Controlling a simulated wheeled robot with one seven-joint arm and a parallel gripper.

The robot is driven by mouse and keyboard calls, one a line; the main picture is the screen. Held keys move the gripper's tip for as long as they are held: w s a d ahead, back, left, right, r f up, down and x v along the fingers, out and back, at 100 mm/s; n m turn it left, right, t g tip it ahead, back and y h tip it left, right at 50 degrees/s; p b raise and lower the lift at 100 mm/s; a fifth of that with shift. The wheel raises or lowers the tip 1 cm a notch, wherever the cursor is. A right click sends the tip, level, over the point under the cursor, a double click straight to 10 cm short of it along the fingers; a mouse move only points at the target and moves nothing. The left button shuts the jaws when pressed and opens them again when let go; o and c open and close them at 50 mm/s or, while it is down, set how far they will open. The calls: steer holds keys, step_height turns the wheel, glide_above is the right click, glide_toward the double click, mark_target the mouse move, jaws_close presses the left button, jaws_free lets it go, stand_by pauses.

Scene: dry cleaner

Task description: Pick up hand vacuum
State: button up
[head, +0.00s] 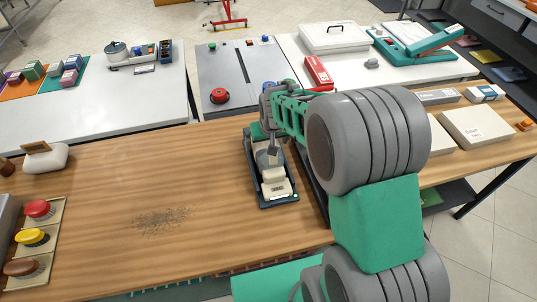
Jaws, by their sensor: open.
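What looks like the hand vacuum (274,186) lies in a shallow dark tray (265,205) on the wooden counter, with a cream body toward the near end and grey parts toward the far end. My gripper (272,153) points down over the far half of the vacuum, with my green and grey arm reaching in from the right. The gripper is open. Its fingers are small here and overlap the vacuum's grey part, so I cannot tell if they touch it or straddle it. My arm hides the area right of the tray.
A patch of dark grit (162,219) lies on the clear counter left of the tray. Pale boxes (474,127) sit at the right. A grey panel with a red button (219,96) is behind.

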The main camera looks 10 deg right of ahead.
steer(key=c, duration=2.1)
steer(key=shift+o, duration=0.2)
steer(key=shift+w+r, duration=0.1)
steer(key=shift+r, duration=0.05)
